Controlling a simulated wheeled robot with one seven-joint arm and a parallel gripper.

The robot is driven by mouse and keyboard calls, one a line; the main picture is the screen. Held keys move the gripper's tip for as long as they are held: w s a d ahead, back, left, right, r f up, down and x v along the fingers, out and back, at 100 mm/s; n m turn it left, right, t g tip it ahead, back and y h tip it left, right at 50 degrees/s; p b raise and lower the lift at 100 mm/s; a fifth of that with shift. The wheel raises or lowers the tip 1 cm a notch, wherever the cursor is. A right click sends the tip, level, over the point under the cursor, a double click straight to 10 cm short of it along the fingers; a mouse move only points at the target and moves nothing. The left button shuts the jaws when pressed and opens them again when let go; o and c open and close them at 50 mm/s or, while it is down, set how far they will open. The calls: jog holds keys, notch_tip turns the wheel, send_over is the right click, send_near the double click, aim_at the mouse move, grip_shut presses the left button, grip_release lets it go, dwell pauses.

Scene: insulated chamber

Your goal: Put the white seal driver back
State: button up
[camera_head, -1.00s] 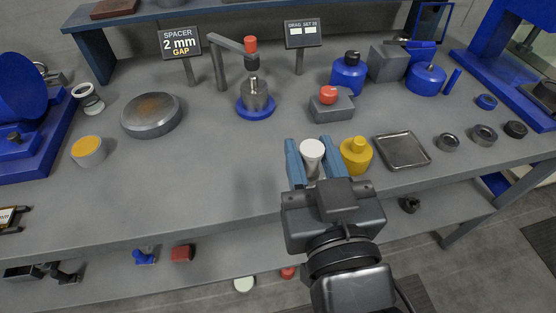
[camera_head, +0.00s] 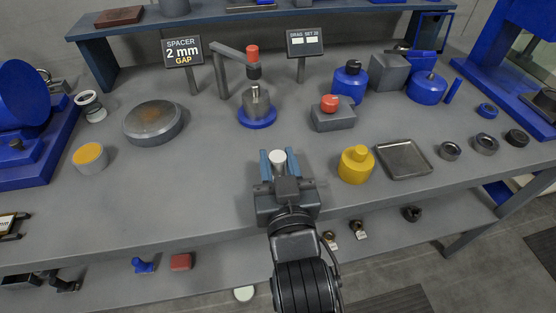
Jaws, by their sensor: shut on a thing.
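The white seal driver (camera_head: 277,157) is a small white cylinder with a round top. My gripper (camera_head: 279,160) is shut on it, with one blue finger on each side. It is over the front middle of the grey bench, left of the yellow driver-like piece (camera_head: 356,165). My gripper hides its lower part, and I cannot tell how far it is above the bench top.
A blue-based fixture (camera_head: 257,112) stands behind my gripper, and a grey block with a red knob (camera_head: 331,112) is behind to the right. A metal tray (camera_head: 404,159) lies right of the yellow piece. A round metal plate (camera_head: 153,122) is at left.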

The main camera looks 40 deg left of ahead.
jog(key=shift+f, duration=0.15)
jog(key=o, duration=1.1)
jog(key=shift+r, duration=0.2)
jog(key=v, duration=1.2)
jog(key=shift+w+d+b, duration=0.1)
jog(key=shift+b, duration=0.3)
